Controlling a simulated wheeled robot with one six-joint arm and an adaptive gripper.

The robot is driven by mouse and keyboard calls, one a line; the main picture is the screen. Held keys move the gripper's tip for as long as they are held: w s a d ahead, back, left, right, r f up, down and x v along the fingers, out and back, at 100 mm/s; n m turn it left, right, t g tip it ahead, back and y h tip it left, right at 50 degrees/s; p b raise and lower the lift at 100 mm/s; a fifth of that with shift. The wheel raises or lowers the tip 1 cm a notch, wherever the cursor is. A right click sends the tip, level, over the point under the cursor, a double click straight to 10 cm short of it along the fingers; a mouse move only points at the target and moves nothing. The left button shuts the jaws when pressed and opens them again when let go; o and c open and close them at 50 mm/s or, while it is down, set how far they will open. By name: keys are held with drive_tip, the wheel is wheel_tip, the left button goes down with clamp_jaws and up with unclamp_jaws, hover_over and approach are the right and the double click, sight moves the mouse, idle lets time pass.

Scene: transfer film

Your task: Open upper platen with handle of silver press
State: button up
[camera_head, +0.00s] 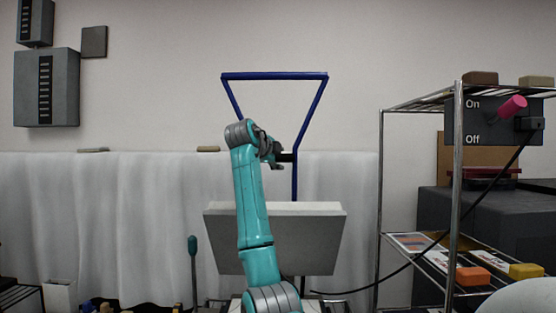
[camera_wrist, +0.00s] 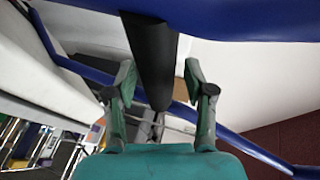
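The press shows in the head view as a pale grey slab-like platen (camera_head: 310,240) with a blue tubular frame (camera_head: 275,76) rising above it. A black bar (camera_wrist: 152,45), which looks like the handle grip, joins the blue tube in the wrist view. My gripper (camera_wrist: 160,68) has its two fingers apart, one on each side of the black bar, with a gap visible on both sides. In the head view my gripper (camera_head: 276,160) is beside the lower part of the blue frame, above the slab. Contact with the bar cannot be seen.
A wire shelf (camera_head: 458,200) with an On/Off switch box (camera_head: 480,128) and small colored blocks stands at right. A black cable runs from the box toward the press. A teal-topped stick (camera_head: 192,246) stands left of the slab. A white curtain (camera_head: 90,220) hangs behind.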

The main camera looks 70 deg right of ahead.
drive_tip(key=v, duration=1.2)
idle(0.6)
